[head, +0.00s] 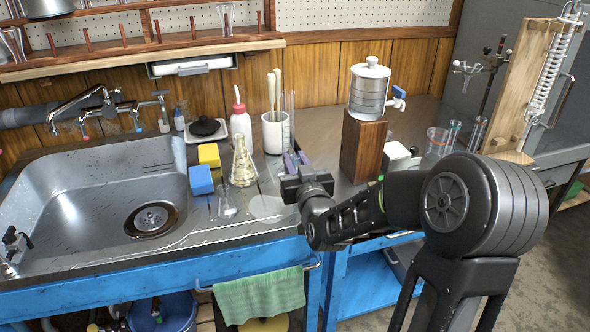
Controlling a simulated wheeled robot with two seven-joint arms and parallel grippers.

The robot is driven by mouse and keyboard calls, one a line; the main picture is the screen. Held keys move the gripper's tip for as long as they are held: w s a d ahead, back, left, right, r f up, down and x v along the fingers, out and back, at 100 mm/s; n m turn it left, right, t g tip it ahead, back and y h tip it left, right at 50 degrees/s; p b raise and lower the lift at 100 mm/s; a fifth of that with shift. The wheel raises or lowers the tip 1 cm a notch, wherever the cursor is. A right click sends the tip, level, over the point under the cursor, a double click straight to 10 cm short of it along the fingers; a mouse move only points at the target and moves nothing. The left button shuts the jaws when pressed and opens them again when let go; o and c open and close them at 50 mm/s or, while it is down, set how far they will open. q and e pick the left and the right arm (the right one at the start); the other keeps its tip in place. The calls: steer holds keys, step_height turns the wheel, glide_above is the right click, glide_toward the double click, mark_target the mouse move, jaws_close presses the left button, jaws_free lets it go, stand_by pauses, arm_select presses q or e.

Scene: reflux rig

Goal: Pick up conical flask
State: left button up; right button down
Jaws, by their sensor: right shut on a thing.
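A conical flask (243,168) with a pale yellowish look stands upright on the counter right of the sink. A smaller clear flask (227,207) stands nearer the front edge. My right gripper (291,172) is low over the counter, to the right of both flasks and apart from them. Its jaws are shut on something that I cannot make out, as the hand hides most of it. A clear round glass shape (267,207) shows just left of the hand; whether it is touched is unclear. My left gripper is not in view.
Blue (201,180) and yellow (209,155) sponges lie by the steel sink (80,190). A wash bottle (240,125) and a white pot (275,133) stand behind. A wooden block (361,150) bears a metal tank (369,88). Beakers (437,143) stand farther right.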

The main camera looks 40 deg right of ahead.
step_height(320, 180, up, 6)
steer(key=p, duration=0.1)
steer(key=shift+r, duration=0.25)
stand_by(0.7)
